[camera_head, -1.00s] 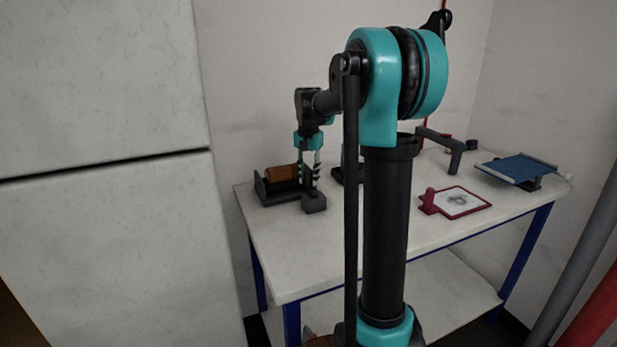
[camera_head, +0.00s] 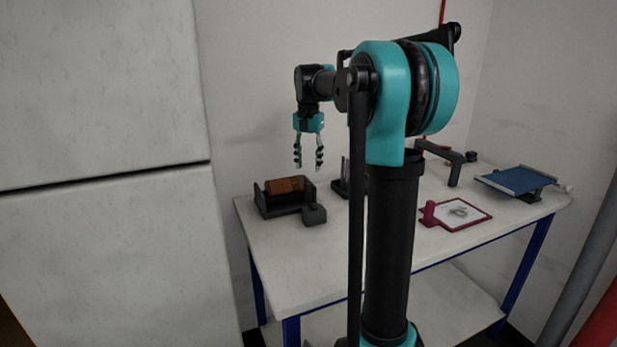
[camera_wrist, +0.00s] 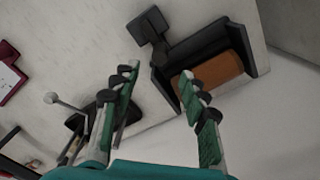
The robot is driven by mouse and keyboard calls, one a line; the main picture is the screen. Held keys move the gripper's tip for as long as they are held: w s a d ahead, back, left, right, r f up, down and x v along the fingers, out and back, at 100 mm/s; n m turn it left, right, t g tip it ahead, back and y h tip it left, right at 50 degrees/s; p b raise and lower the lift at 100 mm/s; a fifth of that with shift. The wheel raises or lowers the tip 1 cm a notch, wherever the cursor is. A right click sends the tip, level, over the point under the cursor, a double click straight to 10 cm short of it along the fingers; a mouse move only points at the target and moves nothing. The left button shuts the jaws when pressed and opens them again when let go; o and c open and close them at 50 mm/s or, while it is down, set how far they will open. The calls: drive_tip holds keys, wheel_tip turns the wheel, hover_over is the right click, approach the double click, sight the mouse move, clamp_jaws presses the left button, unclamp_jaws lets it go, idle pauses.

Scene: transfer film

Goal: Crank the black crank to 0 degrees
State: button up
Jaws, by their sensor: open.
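The crank device is a dark box-shaped holder (camera_head: 270,208) with an orange-brown roller (camera_head: 285,185) in it, at the left end of the table. A dark block-shaped crank (camera_head: 314,213) sticks out at its right front. In the wrist view the crank (camera_wrist: 150,28) shows at the top, joined to the holder (camera_wrist: 262,64) with the roller (camera_wrist: 215,72). My gripper (camera_head: 308,166) hangs above the device, fingers pointing down, open and empty. In the wrist view its fingers (camera_wrist: 160,85) are spread apart and touch nothing.
A dark stand with upright pins (camera_head: 342,187) stands right of the device, partly behind my arm. A magenta-framed plate (camera_head: 466,214), a blue platform (camera_head: 520,180) and a dark bracket (camera_head: 455,165) are farther right on the white table (camera_head: 290,260). A tall pale cabinet stands at the left.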

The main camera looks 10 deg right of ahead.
wheel_tip(320, 180, up, 2)
drive_tip(key=shift+r, duration=0.15)
drive_tip(key=shift+d, duration=0.1)
idle(1.2)
